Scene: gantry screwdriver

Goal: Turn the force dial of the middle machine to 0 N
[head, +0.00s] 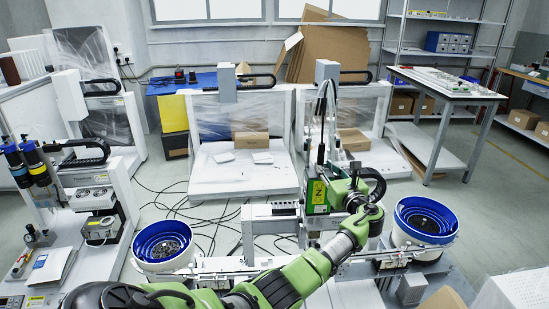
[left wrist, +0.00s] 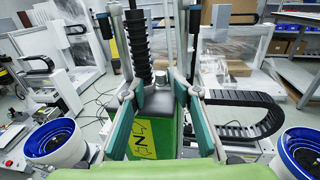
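The middle machine has a green head unit (head: 316,197) with a yellow label marked N. In the left wrist view the label (left wrist: 145,140) lies on the green housing, and a dark grey knob-like part (left wrist: 158,101), which looks like the force dial, stands beyond it. My left gripper (head: 350,188) is close to the right side of the green unit, and its fingers are hard to make out there. In the left wrist view the left gripper (left wrist: 160,92) is open, with its fingers apart on either side of the knob. I cannot tell if they touch it. The dial's setting is not readable. My right gripper is not in view.
Blue-lined feeder bowls stand left (head: 163,245) and right (head: 425,220) of the machine. A black cable chain (head: 372,184) loops close to my gripper. Covered machines (head: 240,160) stand behind, with cables on the floor. A workbench (head: 447,85) is at the right.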

